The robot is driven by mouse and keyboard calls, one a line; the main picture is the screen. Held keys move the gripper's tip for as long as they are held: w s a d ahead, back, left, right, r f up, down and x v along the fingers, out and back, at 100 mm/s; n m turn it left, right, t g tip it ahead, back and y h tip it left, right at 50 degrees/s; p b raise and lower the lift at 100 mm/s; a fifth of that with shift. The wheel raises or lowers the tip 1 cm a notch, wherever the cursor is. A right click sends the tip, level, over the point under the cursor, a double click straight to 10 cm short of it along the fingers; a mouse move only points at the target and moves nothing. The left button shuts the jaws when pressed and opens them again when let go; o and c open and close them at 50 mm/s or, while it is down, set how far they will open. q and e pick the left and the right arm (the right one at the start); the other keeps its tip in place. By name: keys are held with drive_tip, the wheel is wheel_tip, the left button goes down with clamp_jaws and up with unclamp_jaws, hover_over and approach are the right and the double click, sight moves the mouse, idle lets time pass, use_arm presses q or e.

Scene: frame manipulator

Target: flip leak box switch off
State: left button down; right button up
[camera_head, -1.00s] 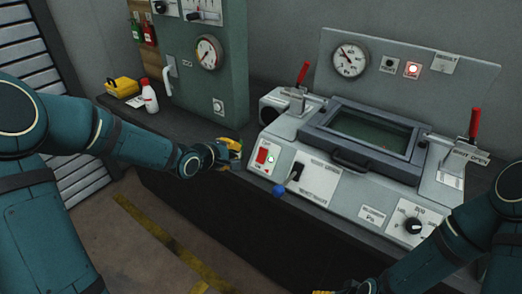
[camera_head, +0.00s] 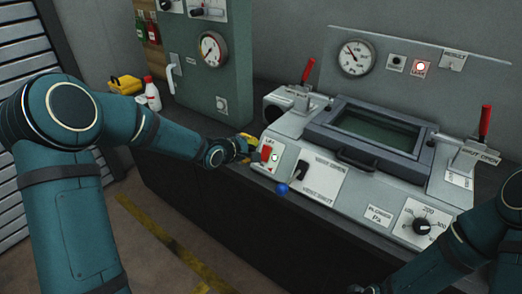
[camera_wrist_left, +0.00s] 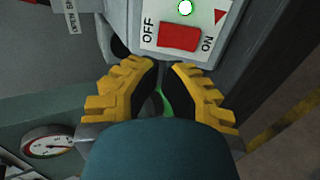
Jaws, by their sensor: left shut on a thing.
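The leak box switch is a red rocker (camera_head: 267,153) on a white plate with a lit green lamp, at the left end of the grey console. In the left wrist view the red rocker (camera_wrist_left: 180,37) lies between the OFF and ON labels, with OFF at the left. My left gripper (camera_head: 252,150) is right beside the plate, its yellow fingers drawn together. In the left wrist view the fingertips (camera_wrist_left: 161,70) are just below the rocker. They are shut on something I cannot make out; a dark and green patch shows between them. My right gripper is almost wholly below the head view's bottom edge.
A blue knob (camera_head: 282,189) and a black lever stand right of the switch plate. Red-handled levers (camera_head: 308,70) rise at the console's sides. A lit red lamp (camera_head: 420,66) glows on the back panel. A white bottle (camera_head: 152,96) stands on the left bench.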

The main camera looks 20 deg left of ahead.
sight(264, 146)
use_arm(q)
drive_tip(key=b+x, duration=0.1)
drive_tip(key=x, duration=0.5)
drive_tip(key=shift+w, duration=0.15)
